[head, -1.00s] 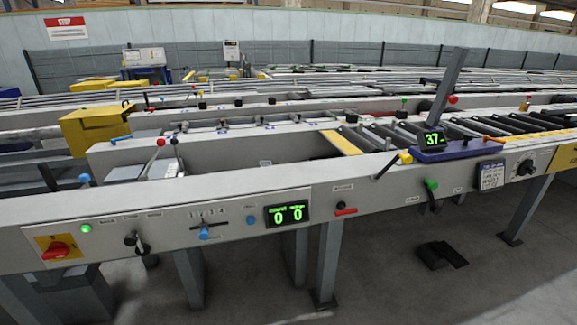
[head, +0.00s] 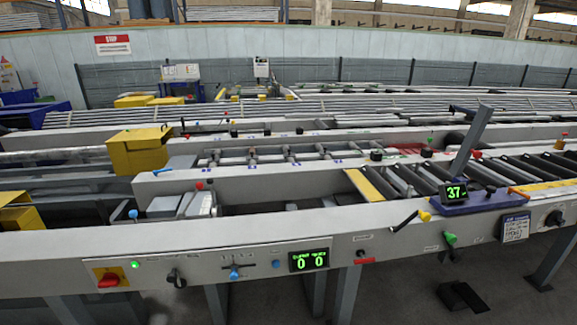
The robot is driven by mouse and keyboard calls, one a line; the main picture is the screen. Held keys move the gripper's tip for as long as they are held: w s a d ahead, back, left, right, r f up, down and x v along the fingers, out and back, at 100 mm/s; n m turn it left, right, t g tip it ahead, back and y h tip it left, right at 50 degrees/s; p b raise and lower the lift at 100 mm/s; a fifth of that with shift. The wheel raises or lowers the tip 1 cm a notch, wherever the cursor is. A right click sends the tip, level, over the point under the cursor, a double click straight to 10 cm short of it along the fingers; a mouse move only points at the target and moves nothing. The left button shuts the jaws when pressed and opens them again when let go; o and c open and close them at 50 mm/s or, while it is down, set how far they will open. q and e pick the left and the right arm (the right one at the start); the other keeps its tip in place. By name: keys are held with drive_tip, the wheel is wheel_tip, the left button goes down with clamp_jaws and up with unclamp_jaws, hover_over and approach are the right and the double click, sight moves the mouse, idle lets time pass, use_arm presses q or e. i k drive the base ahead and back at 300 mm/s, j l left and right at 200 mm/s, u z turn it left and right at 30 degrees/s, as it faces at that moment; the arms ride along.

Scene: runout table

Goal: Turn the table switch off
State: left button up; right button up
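The runout table's long grey front panel (head: 70,255) crosses the view. At its left end a red rotary switch (head: 108,281) sits on a yellow plate (head: 124,271). A lit green lamp (head: 135,265) is just right of it. Further right are a black knob (head: 176,279), a blue lever knob (head: 234,273) and a lit display (head: 309,260) reading 0 0. Another black rotary switch (head: 554,219) is near the right edge. The labels are too small to read, so I cannot tell which control is named the table switch. Neither of my grippers is in view.
A blue stand (head: 480,204) with a display reading 37 sits on the table at right. A crank with a yellow knob (head: 424,216) and a green-knobbed lever (head: 450,239) stick out of the front. A black foot pedal (head: 462,296) lies on the floor.

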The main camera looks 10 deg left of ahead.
sight(109, 279)
drive_tip(key=u, duration=1.3)
